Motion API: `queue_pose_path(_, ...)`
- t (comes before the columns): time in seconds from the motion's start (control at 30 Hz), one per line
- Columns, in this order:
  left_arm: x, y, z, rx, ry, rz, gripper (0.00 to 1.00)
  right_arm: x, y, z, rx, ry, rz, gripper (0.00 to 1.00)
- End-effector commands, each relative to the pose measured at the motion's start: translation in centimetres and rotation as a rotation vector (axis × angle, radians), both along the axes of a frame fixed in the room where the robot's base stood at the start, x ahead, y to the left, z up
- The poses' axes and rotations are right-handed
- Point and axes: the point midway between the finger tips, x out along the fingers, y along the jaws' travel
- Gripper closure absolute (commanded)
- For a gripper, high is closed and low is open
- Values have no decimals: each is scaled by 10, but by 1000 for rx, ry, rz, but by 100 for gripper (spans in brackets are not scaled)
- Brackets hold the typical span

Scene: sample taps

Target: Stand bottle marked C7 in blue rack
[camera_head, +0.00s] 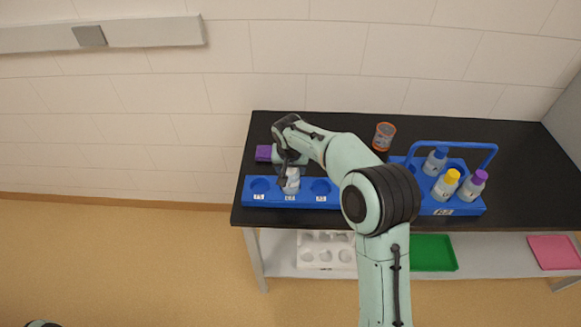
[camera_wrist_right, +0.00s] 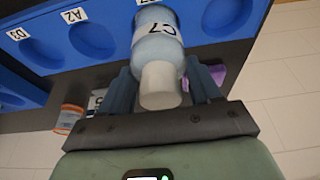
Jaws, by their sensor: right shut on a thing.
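The bottle marked C7 (camera_wrist_right: 155,40) has a pale blue body and a whitish cap. My right gripper (camera_wrist_right: 162,88) is shut on it, with a finger on each side near the cap. In the head view the bottle (camera_head: 292,184) is roughly upright at a middle place of the long blue rack (camera_head: 257,200). I cannot tell whether its base is in the hole or just above it. Round holes with white labels show in the rack (camera_wrist_right: 60,68), two of them reading D3 and A2. My right arm hides part of the rack. My left gripper is not in view.
A blue carrier (camera_head: 484,160) with a tall handle stands right of my arm, holding bottles with blue, yellow and purple caps. An orange-rimmed jar (camera_head: 384,136) stands behind. A purple thing (camera_head: 264,153) lies behind the rack. The black table top (camera_head: 530,180) is clear at right.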

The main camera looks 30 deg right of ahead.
Motion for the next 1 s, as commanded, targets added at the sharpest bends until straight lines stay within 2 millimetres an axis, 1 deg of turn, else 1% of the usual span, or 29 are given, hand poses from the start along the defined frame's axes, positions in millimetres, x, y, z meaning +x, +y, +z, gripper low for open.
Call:
queue_pose_path(0.07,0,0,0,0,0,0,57,0,0,1,0,-2,0,97)
queue_pose_path(0.2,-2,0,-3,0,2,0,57,0,0,-4,0,-1,0,97)
queue_pose_path(0.23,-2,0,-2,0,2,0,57,0,0,-3,0,0,0,28)
queue_pose_path(0.27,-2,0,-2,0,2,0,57,0,0,-3,0,0,0,18)
queue_pose_path(0.3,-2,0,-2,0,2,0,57,0,0,-3,0,0,0,12)
queue_pose_path(0.57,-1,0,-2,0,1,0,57,0,0,-2,0,0,0,12)
queue_pose_path(0.67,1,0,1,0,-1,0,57,0,0,4,0,-2,0,12)
queue_pose_path(0.77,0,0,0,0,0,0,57,-3,3,16,0,-5,1,12)
queue_pose_path(0.87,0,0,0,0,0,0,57,-8,6,35,1,-5,1,12)
queue_pose_path(1.0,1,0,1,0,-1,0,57,-16,11,65,1,-5,1,12)
